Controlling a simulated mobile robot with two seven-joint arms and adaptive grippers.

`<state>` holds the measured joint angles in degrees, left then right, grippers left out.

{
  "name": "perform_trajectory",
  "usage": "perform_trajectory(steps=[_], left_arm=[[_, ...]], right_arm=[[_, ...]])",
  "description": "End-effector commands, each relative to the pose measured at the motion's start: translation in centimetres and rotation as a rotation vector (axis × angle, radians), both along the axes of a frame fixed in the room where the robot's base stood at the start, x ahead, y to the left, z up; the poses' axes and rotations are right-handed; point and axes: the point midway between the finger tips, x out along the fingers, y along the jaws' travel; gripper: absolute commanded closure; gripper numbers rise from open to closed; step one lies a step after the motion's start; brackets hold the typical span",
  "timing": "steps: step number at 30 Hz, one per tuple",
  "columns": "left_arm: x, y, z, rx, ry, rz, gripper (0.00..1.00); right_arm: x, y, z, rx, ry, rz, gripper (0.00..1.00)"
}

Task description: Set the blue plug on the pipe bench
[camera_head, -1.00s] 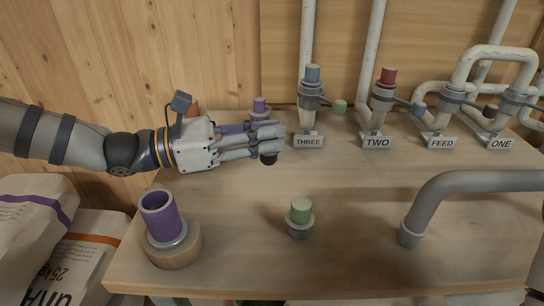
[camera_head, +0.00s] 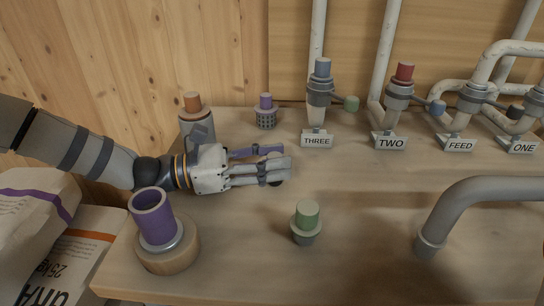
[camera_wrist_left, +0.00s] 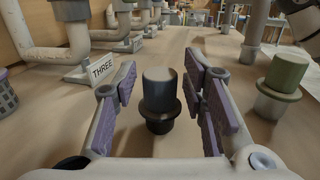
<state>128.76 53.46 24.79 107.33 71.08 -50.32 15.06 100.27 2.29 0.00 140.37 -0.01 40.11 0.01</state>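My left gripper (camera_head: 279,168) is low over the bench, left of and in front of that fitting. In the left wrist view its purple-padded fingers (camera_wrist_left: 160,85) are open on either side of a dark grey plug (camera_wrist_left: 160,95) with a black collar. The plug stands upright on the bench, with gaps visible to both fingers. In the head view the fingers mostly hide it. My right gripper is not in view.
A green plug in a grey socket (camera_head: 306,222) stands in front. A purple cup on a wooden base (camera_head: 157,225) is at front left. Orange-topped (camera_head: 193,106) and purple-topped (camera_head: 266,108) holders stand behind my arm. A grey bent pipe (camera_head: 462,195) rises at the right.

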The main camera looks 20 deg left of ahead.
Motion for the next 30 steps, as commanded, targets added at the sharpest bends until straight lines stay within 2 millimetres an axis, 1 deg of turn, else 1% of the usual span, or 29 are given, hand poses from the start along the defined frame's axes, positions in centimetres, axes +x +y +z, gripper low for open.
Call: perform_trajectory(steps=[7,9,11,14,18,21,25,30], left_arm=[[0.0,0.0,0.2,0.0,-0.002,0.0,0.58],[0.0,0.0,0.8,0.001,-0.006,-0.001,0.58],[-0.4,0.9,0.7,0.0,-0.007,0.003,0.58],[-1.6,3.1,0.8,-0.001,-0.008,0.006,0.58],[-3.5,6.6,0.9,0.0,-0.012,0.006,0.58],[-4.7,8.5,0.8,0.001,-0.013,0.004,0.58],[-5.6,10.1,0.5,0.0,-0.008,0.002,0.58],[-5.9,10.5,0.2,0.0,-0.002,-0.001,0.58]], right_arm=[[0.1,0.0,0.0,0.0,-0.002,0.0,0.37],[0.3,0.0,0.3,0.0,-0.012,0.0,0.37],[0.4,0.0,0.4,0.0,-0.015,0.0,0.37],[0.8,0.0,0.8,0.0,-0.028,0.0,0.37],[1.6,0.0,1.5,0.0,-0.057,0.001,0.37],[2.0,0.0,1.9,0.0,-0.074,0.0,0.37],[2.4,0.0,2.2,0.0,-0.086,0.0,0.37],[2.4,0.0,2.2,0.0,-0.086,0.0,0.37]])
